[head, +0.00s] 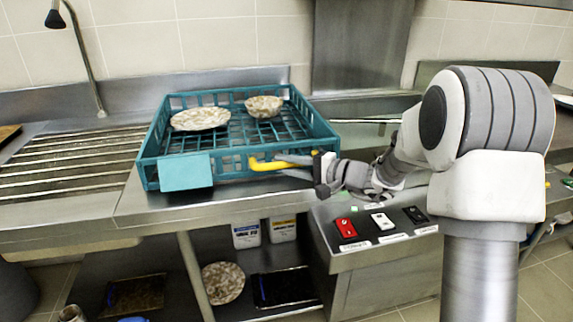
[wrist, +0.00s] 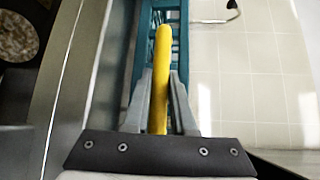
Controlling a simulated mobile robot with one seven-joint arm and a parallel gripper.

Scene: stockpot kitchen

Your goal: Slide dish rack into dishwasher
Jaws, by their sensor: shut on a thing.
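The teal dish rack (head: 220,168) sits on the steel counter left of the dishwasher opening. It holds a speckled plate (head: 201,118) and a speckled bowl (head: 264,106). A yellow handle (head: 268,165) is on its front right side. My gripper (head: 312,166) is shut on this handle. In the wrist view the yellow handle (wrist: 162,75) runs between the two fingers of my gripper (wrist: 160,100), with part of the teal rack (wrist: 172,20) behind it. The dishwasher (head: 362,50) shows as a steel hood at the back; its inside is mostly hidden by my arm.
A ribbed drainboard (head: 70,165) lies left of the rack. A control panel (head: 380,222) with red, white and black switches stands below my gripper. Under the counter are a speckled plate (head: 223,282), a dark tray (head: 285,287) and labelled containers (head: 246,235). A faucet (head: 80,50) rises at the left.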

